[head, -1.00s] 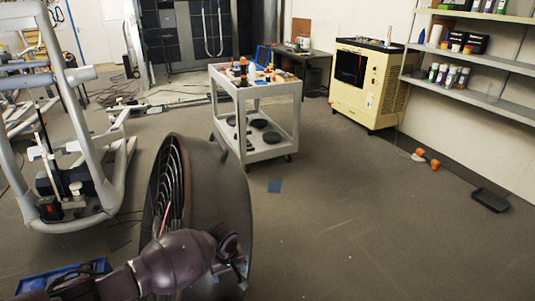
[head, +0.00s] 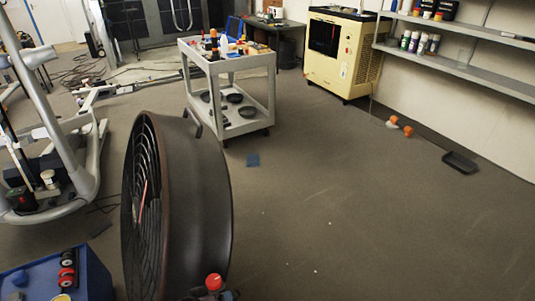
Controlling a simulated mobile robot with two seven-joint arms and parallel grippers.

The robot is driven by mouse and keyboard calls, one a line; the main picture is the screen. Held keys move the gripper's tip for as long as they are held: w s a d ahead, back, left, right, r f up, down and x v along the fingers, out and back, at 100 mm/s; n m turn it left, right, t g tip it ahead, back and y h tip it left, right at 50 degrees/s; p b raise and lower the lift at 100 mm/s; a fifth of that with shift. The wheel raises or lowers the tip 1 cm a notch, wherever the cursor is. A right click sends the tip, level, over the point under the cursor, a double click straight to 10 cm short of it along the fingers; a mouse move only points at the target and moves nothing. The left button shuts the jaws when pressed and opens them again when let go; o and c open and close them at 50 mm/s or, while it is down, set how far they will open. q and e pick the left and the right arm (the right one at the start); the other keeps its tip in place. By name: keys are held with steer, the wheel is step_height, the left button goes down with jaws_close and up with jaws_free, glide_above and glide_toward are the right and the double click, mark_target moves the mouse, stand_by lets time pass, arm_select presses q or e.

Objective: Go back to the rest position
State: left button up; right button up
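Neither of my grippers shows in the head view now. A large black drum fan (head: 190,195) stands upright on the floor at the centre left, its grille facing left. A small red-topped part (head: 213,283) shows at the fan's foot at the bottom edge; I cannot tell what it belongs to.
A white cart (head: 229,90) with tools stands behind the fan. A beige machine (head: 338,58) and wall shelves (head: 465,60) are at the back right. A blue box (head: 88,270) is at bottom left, below a grey frame (head: 60,110). A black tray (head: 460,162) lies right.

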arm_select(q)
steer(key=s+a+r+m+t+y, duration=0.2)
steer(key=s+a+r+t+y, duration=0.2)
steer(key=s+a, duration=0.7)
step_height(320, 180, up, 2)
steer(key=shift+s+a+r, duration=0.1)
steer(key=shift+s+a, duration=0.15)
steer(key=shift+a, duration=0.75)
